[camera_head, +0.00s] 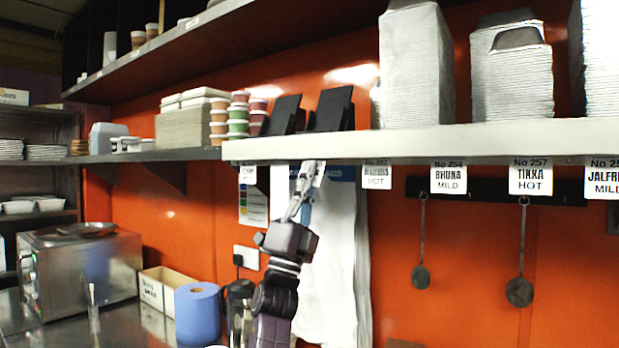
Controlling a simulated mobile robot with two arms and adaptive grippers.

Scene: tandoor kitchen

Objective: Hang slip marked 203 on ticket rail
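The ticket rail (415,157) is the pale front edge of the long shelf. Slips hang along it: one at the left (247,175), a HOT slip (376,177), BHUNA MILD No 254 (448,178), TIKKA HOT No 257 (531,177) and JALFREZI MILD (603,184), cut by the picture edge. My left gripper (308,178) reaches up to the rail between the left slip and the HOT slip. Its fingers look close together on a small white slip (319,174) just under the rail. I cannot read 203 on any slip. My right gripper is out of view.
White bags or sheets (338,265) hang behind my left arm. Ladles (519,290) hang from a dark bar at the right. Container stacks (417,70) and two dark stands (333,110) are on the shelf. A blue roll (197,314) stands on the counter below.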

